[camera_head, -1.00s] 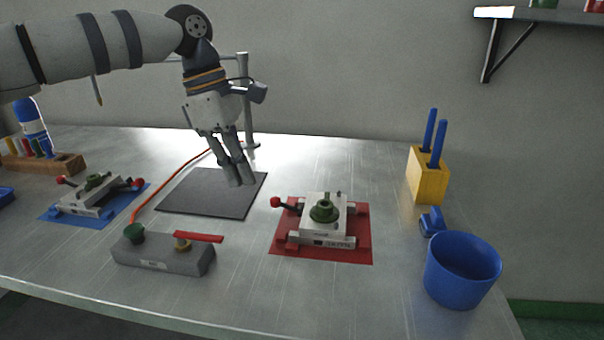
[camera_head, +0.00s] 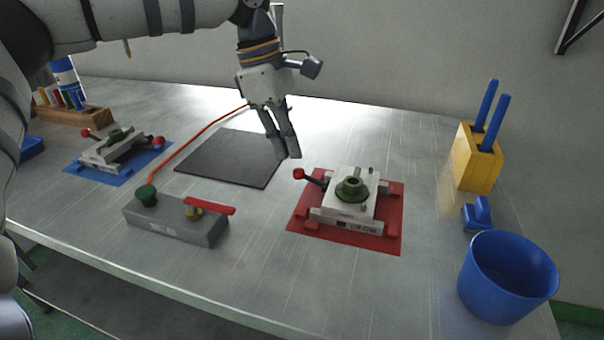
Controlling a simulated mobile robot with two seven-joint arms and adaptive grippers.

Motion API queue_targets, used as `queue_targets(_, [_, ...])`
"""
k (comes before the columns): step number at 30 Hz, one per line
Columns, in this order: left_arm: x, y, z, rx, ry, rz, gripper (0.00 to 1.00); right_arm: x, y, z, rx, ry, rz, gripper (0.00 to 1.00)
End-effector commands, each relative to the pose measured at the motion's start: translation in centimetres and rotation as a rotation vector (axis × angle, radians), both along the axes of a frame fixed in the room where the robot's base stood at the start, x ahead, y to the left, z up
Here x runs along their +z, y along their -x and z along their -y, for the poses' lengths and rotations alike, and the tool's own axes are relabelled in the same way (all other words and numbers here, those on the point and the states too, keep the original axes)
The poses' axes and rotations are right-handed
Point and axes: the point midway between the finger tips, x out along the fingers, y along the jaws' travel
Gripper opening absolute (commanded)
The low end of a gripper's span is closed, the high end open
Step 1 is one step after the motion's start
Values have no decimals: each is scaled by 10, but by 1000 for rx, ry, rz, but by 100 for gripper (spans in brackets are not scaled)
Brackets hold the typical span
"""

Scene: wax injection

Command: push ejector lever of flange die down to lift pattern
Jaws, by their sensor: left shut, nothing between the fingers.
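A pale die with a green round piece (camera_head: 352,188) on top sits on a red mat (camera_head: 391,241). Its lever ends in a red ball (camera_head: 299,174) that sticks out to the left, at about the height of the die's upper part. A second, similar die (camera_head: 112,150) with red-ball levers sits on a blue mat (camera_head: 82,173) at the left. I cannot read which is the flange die. My left gripper (camera_head: 290,156) is shut and empty, fingers pointing down, just above and behind the red ball of the red-mat die, seemingly apart from it. My right gripper is not in view.
A grey block with a red handle (camera_head: 176,221) stands front left, joined to an orange cord. A dark flat plate (camera_head: 228,158) lies behind it. A yellow holder (camera_head: 473,160) with blue tools, a blue clip-like part (camera_head: 477,213) and a blue cup (camera_head: 508,277) stand right.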

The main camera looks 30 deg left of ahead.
Motion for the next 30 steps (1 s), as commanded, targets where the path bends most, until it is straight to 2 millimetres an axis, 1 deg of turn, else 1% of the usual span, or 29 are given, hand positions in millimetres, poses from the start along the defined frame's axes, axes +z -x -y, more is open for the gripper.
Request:
queue_targets(1, [-13,-1,1,-1,0,-10,0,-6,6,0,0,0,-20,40])
queue_targets(4, [-22,-1,4,0,-1,-10,0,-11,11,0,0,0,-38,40])
queue_targets(9, [-27,-2,6,0,0,-2,0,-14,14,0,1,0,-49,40])
queue_targets(20, [-25,-2,6,0,0,1,0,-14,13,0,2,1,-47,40])
queue_targets(23, [-30,-1,6,1,0,-1,0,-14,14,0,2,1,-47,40])
queue_targets(28, [-50,-1,6,0,0,-2,0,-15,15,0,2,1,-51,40])
queue_targets(30, [-50,-2,6,1,0,1,0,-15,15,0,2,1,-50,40])
